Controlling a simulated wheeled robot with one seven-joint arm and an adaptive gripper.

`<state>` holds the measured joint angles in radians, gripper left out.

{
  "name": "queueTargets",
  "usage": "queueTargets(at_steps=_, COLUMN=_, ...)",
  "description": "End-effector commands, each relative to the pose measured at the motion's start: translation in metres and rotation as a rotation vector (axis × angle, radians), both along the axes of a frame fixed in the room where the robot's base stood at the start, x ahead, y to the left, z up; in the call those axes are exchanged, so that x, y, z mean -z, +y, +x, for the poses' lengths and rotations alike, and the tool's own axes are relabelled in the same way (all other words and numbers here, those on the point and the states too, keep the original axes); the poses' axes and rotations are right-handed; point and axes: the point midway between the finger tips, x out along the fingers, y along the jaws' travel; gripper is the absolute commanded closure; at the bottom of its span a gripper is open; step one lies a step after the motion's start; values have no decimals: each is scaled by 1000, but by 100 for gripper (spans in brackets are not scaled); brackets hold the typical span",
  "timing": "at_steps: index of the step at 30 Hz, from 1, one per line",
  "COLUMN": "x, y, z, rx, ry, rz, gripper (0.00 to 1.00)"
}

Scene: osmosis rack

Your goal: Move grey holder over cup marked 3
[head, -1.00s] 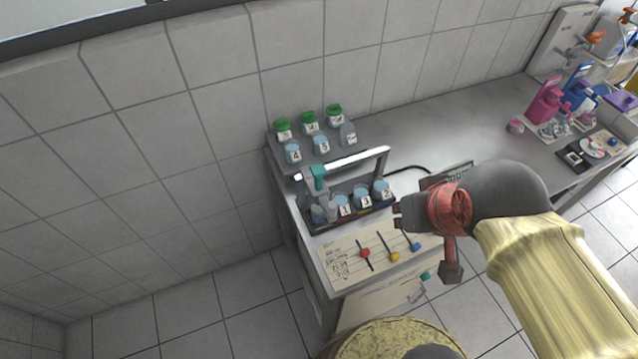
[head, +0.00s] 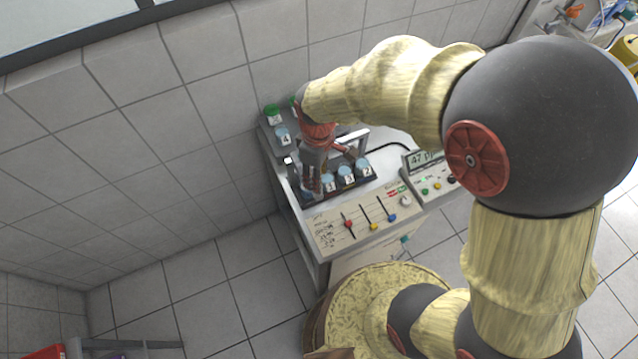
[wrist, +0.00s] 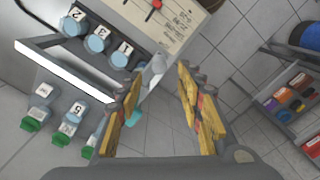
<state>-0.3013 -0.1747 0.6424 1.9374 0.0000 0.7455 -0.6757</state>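The cup marked 3 (head: 346,175) stands in a rack between the cup marked 1 (head: 329,182) and the cup marked 2 (head: 363,168). The wrist view shows the cup marked 3 (wrist: 96,42) too. A white bar (wrist: 60,75) on a grey frame spans above the rack. A teal part (wrist: 134,118) shows at the bar's end, behind a finger. A pale grey piece (wrist: 158,64) shows between my fingertips, beside cup 1; I cannot tell whether it is the grey holder. My gripper (head: 311,178) points down at the rack's left end. Its fingers (wrist: 160,80) are apart.
Cups marked 4 (head: 282,134) and 5 (wrist: 77,112) stand with green-capped jars on the raised shelf behind. A panel with sliders (head: 370,218) lies in front of the rack. A meter (head: 428,165) stands to the right.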

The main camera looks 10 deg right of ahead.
Motion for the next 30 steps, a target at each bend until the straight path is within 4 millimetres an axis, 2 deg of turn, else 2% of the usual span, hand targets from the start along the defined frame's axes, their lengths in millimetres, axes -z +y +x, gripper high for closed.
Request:
queueTargets(at_steps=5, x=2, y=0, z=1, rx=-85, ry=-7, rz=3, gripper=63)
queueTargets(at_steps=8, x=11, y=0, z=1, rx=-92, ry=-6, rz=3, gripper=63)
queueTargets(at_steps=15, x=47, y=0, z=1, rx=-90, ry=-5, rz=2, gripper=63)
queueTargets(at_steps=21, x=70, y=0, z=2, rx=-89, ry=-7, rz=3, gripper=63)
queueTargets(at_steps=30, x=78, y=0, z=2, rx=-89, ry=-9, rz=3, gripper=63)
